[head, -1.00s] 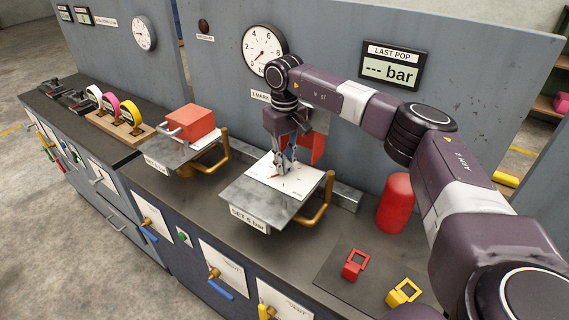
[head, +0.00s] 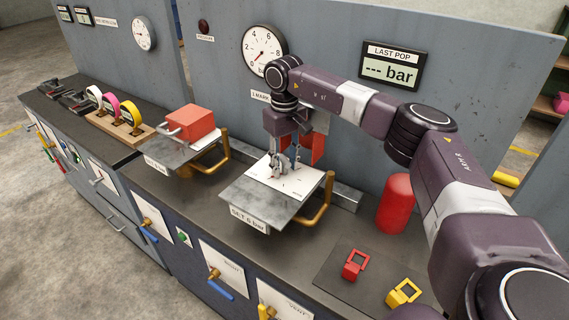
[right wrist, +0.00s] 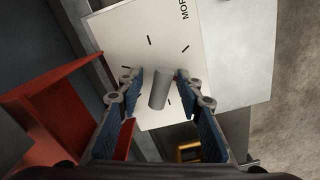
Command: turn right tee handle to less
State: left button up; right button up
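The right tee handle (right wrist: 159,88) is a grey bar on a white dial card (right wrist: 120,45) with black tick marks. A word starting "MOR" shows at the card's edge in the right wrist view; no "less" label is legible. My right gripper (right wrist: 158,85) is open, with one finger on each side of the handle and small gaps visible. In the head view my right gripper (head: 283,168) is low over the card (head: 306,181) on the "SET 6 bar" block (head: 250,205) and mostly hides the handle. My left gripper is not in view.
A yellow bent handle (head: 318,205) sits at the block's right. A red cylinder (head: 395,203) stands further right, with red (head: 353,264) and yellow (head: 404,292) tags in front. A second block with a red box (head: 190,122) is at left. The panel wall stands close behind.

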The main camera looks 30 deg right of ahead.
aim_at(285, 158)
jog(key=shift+r, duration=0.1)
notch_tip(285, 158, up, 12)
dwell(0.4)
jog(key=shift+f, duration=0.2)
